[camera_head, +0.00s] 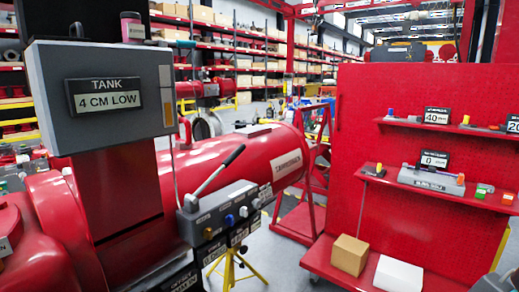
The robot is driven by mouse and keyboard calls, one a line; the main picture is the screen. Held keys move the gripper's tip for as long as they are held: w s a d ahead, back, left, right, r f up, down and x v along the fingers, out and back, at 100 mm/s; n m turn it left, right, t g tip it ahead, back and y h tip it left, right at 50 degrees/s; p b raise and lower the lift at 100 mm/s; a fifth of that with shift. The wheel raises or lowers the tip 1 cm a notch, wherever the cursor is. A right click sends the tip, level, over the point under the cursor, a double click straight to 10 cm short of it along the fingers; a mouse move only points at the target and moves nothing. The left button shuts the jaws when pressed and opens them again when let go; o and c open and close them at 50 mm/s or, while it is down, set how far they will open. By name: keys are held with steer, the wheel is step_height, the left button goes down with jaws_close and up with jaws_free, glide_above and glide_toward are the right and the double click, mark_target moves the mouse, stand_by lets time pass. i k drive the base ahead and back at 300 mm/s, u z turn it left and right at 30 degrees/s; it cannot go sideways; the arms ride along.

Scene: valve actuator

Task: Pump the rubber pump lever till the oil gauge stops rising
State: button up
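A pump lever (213,175) with a grey shaft and dark grip slants up to the right from a grey control box (222,215). The box carries several coloured knobs and small labels. Above left stands a grey tank (65,65) on a red column. Its sign (104,94) reads "TANK 4 CM LOW". My gripper is not in view, and nothing visible touches the lever.
A large red cylinder (210,165) lies behind the control box. A yellow tripod stand (235,265) is below it. A red panel (430,110) with small shelves stands at right, with a cardboard box (349,255) and white block (398,274) at its base. Floor shows between.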

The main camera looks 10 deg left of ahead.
mark_target(242, 147)
steer(key=u, duration=0.1)
steer(key=i, duration=0.7)
steer(key=u, duration=0.95)
steer(key=i, duration=0.5)
steer(key=u, duration=0.45)
